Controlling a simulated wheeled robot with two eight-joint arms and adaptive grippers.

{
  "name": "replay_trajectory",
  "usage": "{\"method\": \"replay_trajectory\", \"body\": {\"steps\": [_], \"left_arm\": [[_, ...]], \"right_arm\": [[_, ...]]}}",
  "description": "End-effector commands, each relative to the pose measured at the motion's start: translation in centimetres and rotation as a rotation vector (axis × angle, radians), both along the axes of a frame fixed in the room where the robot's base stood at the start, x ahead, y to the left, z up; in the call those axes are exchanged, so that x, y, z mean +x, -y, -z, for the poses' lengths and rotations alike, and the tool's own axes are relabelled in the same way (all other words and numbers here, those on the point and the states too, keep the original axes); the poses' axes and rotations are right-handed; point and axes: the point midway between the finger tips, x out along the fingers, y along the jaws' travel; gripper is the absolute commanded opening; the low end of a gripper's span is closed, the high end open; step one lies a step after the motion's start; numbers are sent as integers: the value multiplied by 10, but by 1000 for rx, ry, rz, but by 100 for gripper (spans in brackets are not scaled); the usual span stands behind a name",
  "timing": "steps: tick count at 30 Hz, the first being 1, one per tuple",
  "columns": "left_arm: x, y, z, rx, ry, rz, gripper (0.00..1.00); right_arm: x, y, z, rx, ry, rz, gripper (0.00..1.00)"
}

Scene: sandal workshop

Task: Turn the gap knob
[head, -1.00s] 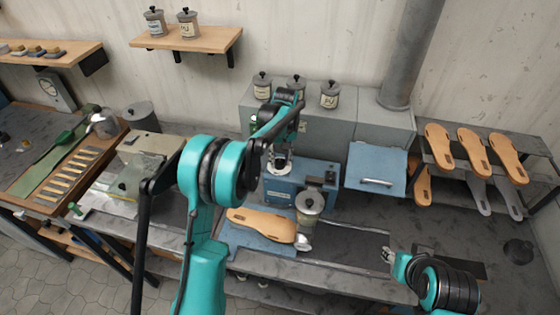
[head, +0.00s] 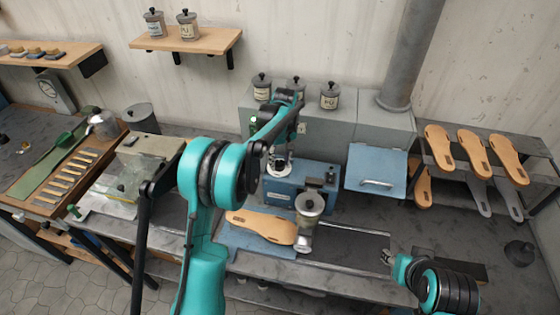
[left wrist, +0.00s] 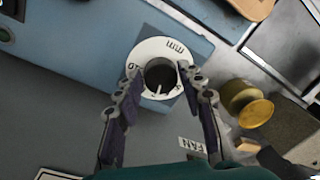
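The gap knob (left wrist: 160,75) is a dark round knob on a white dial ring marked "mm", on the blue machine (left wrist: 100,30). Its pale pointer line points down in the left wrist view. My left gripper (left wrist: 160,76) has its fingers apart on either side of the knob, over the dial; narrow gaps seem to show between fingertips and knob, and I cannot tell contact. In the head view my left gripper (head: 279,160) hangs at the left end of the blue machine (head: 308,186). My right gripper (head: 387,257) is low right, far from the knob; its opening is too small to judge.
A tan sole (head: 262,227) lies in front of the machine. A metal pot (head: 309,203) stands near its right front. A "FAN" label (left wrist: 192,145) is beside my fingers. A blue panel with a handle (head: 376,171) and a rack of soles (head: 475,155) are right.

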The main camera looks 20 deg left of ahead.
Motion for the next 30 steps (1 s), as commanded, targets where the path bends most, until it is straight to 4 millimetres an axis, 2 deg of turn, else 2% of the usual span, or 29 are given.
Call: {"method": "replay_trajectory", "body": {"steps": [9,13,17,24,30], "left_arm": [[0,0,0,0,0,1,55],[0,0,-7,0,0,1,55],[1,1,-29,0,0,1,55],[4,4,-82,0,0,1,55],[5,5,-111,0,0,1,55]], "right_arm": [[0,0,0,0,0,0,40],[0,0,0,0,0,0,40],[0,0,0,0,0,0,40],[0,0,0,0,0,0,40],[0,0,0,0,0,0,40]]}}
